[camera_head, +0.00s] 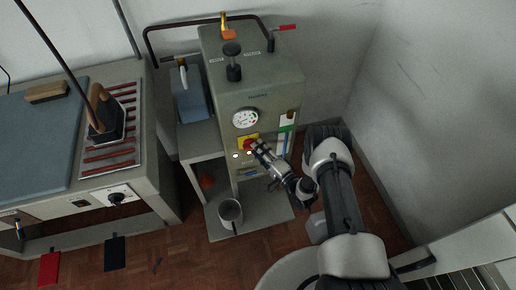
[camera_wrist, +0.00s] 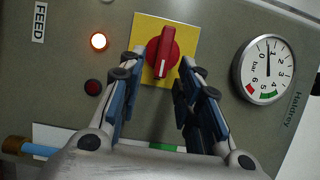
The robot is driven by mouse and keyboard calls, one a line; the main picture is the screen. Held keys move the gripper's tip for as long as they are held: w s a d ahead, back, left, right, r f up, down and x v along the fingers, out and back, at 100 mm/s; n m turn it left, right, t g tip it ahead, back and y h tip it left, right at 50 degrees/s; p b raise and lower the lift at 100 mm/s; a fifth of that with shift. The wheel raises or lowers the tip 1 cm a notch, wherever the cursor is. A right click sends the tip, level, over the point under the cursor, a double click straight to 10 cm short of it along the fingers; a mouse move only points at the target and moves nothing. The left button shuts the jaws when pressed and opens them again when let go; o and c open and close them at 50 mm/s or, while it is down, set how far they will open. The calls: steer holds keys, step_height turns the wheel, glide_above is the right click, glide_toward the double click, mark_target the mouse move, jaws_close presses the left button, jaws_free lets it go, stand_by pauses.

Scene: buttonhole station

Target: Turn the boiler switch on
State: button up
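The boiler switch is a red rotary knob (camera_wrist: 162,56) on a yellow plate (camera_wrist: 182,34), on the grey boiler front; its pale mark points down in the wrist view. In the head view the yellow plate (camera_head: 242,140) is partly hidden behind my gripper (camera_head: 257,147). My gripper (camera_wrist: 163,68) is open, with its two fingers on either side of the knob's lower part in the wrist view. Nothing is held; I cannot tell whether a finger touches the knob. Left of the plate, an orange-white lamp (camera_wrist: 98,41) is lit and a red lamp (camera_wrist: 93,88) is dark.
A round pressure gauge (camera_wrist: 264,69) is right of the switch in the wrist view. Below the boiler (camera_head: 270,85) stands a grey bucket (camera_head: 230,212). An ironing table with an iron (camera_head: 104,120) is at left. A bare wall closes the right side.

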steer(key=v, duration=1.1)
